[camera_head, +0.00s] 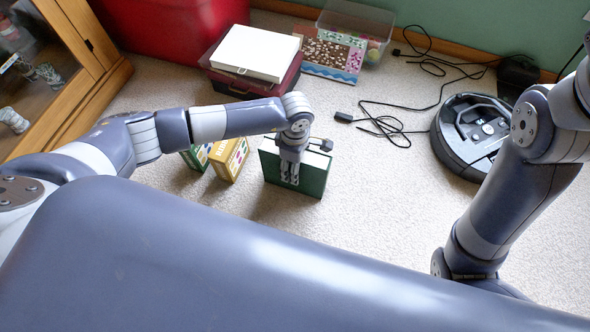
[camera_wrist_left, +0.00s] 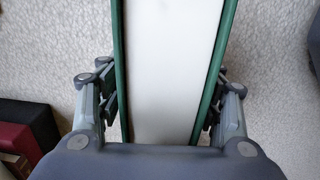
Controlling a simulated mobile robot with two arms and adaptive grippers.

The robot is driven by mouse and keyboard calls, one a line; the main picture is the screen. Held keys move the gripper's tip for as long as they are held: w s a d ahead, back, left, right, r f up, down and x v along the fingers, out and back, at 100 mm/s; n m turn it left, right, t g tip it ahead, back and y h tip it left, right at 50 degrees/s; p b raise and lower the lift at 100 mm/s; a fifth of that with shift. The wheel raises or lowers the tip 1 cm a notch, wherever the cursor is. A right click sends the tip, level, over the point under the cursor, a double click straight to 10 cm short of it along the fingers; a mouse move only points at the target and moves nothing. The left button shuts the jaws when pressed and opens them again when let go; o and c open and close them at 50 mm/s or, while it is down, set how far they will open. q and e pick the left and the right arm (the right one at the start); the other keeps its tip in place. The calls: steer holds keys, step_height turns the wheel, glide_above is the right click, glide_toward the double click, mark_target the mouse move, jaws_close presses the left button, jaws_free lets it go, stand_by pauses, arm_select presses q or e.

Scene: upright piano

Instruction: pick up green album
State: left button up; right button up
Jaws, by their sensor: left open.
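The green album (camera_head: 312,178) stands upright on the carpet in the middle of the head view, with its green cover facing me. The left wrist view looks down on its white page edge (camera_wrist_left: 168,75) between two green covers. My left gripper (camera_head: 289,180) is at the album from above. In the left wrist view my left gripper (camera_wrist_left: 163,108) is open, with one finger on each side of the album. A contact between fingers and covers cannot be made out. My right arm shows at the right of the head view, but its gripper is out of sight.
A yellow box (camera_head: 228,160) and a green box (camera_head: 195,158) stand left of the album. A dark red case (camera_head: 250,85) with a white box lies behind. Black cables (camera_head: 385,125) and a robot vacuum (camera_head: 470,135) lie to the right. Carpet in front is clear.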

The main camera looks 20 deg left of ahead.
arm_select(q)
steer(key=shift+c, duration=0.2)
jaws_close()
steer(key=shift+r, duration=0.15)
